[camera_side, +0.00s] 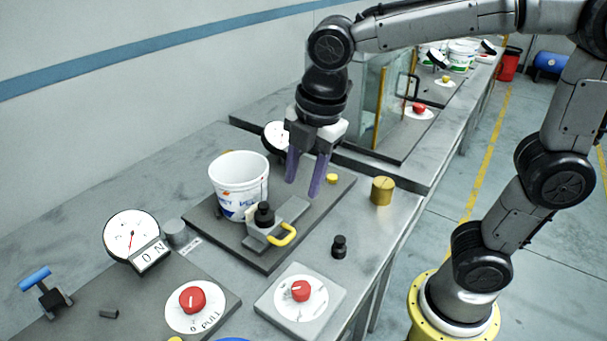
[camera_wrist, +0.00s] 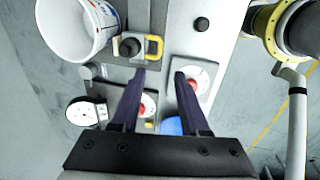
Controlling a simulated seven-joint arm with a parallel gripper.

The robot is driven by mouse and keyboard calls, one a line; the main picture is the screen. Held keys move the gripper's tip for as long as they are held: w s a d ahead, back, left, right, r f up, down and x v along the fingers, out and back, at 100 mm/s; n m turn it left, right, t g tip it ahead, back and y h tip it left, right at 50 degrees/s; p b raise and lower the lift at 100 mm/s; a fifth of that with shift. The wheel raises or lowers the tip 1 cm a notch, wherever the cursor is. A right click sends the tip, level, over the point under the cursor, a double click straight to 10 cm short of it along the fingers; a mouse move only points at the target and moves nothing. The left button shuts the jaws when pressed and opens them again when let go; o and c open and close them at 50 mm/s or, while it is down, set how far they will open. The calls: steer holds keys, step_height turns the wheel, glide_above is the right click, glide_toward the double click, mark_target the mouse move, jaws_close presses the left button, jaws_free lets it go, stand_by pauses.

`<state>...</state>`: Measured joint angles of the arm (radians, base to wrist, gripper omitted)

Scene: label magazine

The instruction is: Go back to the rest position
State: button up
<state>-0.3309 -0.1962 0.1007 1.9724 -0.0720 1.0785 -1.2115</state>
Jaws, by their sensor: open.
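My gripper (camera_side: 303,190) hangs above the workbench with its two purple fingers pointing down. The fingers are apart with nothing between them. In the side view it is to the right of and above the white bucket (camera_side: 237,190). In the wrist view the fingertips (camera_wrist: 162,72) are spread over the bench. A grey fixture with a black knob (camera_side: 264,214) and a yellow handle (camera_side: 284,236) stands beside the bucket on a dark plate (camera_side: 275,262). The fixture also shows in the wrist view (camera_wrist: 131,46).
A brass cylinder (camera_side: 382,190) and a small black knob (camera_side: 339,246) stand on the bench's right side. A dial gauge (camera_side: 131,233) and red knobs (camera_side: 192,299) (camera_side: 301,290) are at the front. A glass-sided enclosure (camera_side: 398,90) stands behind my gripper.

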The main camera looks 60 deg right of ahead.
stand_by(0.3)
steer(key=s+d+r+m+t, duration=0.2)
steer(key=s+d+r+m, duration=0.15)
steer(key=s+d, duration=0.2)
steer(key=s+d+f+m, duration=0.1)
steer(key=s+f+m, duration=0.1)
steer(key=m, duration=0.5)
steer(key=s+d+f+m+t, duration=0.1)
steer(key=s+d+f+m, duration=0.1)
steer(key=s+m, duration=0.3)
steer(key=shift+f+m, duration=0.75)
steer(key=shift+m, duration=0.5)
